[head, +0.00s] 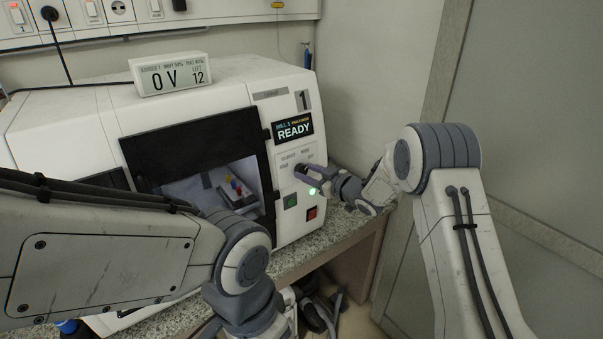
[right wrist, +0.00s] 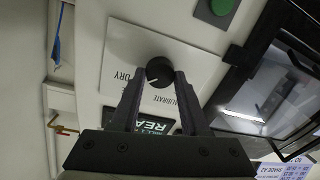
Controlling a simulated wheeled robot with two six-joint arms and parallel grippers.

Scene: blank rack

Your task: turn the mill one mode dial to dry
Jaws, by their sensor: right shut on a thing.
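The mode dial (right wrist: 158,71) is a small round black knob on the white label plate of mill 1 (head: 230,95). In the right wrist view its pale pointer mark faces lower left, toward the side with the upside-down, partly covered DRY lettering (right wrist: 129,75). My right gripper (head: 304,174) is at the mill's front panel, shut on the dial, with one finger on each side of it in the right wrist view (right wrist: 156,80). The fingers hide part of the plate's lettering. My left gripper (head: 312,309) is low in the head view, and its fingers are unclear.
The mill's display (head: 293,128) reads READY. A green button (head: 291,201) and a red switch (head: 312,213) sit below the dial. The dark-framed window (head: 190,150) is left of the panel. A small display box (head: 171,74) stands on top. The wall is close on the right.

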